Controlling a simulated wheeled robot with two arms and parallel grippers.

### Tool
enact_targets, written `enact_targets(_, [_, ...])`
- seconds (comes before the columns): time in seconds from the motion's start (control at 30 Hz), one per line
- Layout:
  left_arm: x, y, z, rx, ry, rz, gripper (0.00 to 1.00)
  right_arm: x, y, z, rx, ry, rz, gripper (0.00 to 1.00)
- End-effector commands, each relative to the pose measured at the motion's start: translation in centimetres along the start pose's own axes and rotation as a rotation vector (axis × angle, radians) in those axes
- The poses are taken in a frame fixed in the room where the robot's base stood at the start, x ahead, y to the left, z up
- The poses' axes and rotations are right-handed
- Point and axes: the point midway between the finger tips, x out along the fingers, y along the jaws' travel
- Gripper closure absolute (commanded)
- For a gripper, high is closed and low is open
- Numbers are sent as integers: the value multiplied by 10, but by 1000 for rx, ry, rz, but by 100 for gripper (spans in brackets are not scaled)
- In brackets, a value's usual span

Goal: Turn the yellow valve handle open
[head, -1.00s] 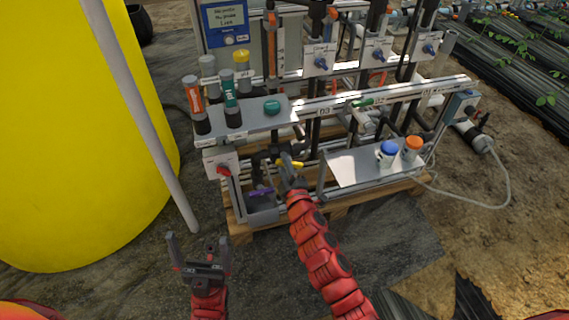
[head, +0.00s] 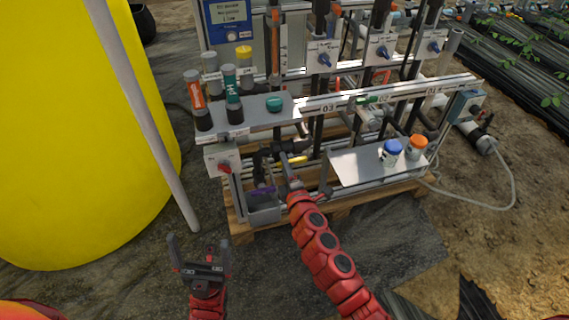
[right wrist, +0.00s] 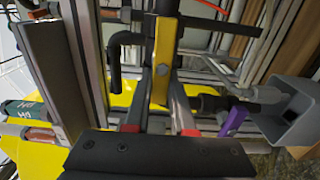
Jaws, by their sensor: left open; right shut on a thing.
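The yellow valve handle (head: 294,160) is low on the skid, among dark pipe fittings left of the white shelf. It also shows in the right wrist view (right wrist: 166,50) as a long flat bar. My right gripper (head: 287,170) is shut on the yellow handle, with one finger on each side of the bar (right wrist: 160,86). The fingers and arm hide part of the handle and the valve body in the head view. My left gripper (head: 199,252) is open and empty, over the dark ground sheet in front of the skid.
A purple handle (head: 263,191) sits just below left, above a grey bin (head: 264,212). A red knob box (head: 222,164) is further left. The white shelf (head: 350,168) holds blue-capped and orange-capped bottles. A yellow tank (head: 70,150) and pale pole (head: 150,120) bound the left.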

Motion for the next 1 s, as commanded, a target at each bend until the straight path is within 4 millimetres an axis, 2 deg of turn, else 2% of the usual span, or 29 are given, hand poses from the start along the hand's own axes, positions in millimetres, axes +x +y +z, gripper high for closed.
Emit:
enact_targets(0.33, [0, 0, 0, 0, 0, 0, 0, 0, -1, -1, -4, 2, -2, 100])
enact_targets(0.37, [0, 0, 0, 0, 0, 0, 0, 0, -1, -1, -4, 2, -2, 74])
enact_targets(0.5, [0, 0, 0, 0, 0, 0, 0, 0, -1, -1, -4, 1, -1, 49])
enact_targets(0.83, [0, 0, 0, 0, 0, 0, 0, -2, 0, 0, -3, 0, -1, 48])
enact_targets(1.0, [4, 0, 0, -1, -3, -5, 0, -19, -1, 1, -4, 0, -4, 48])
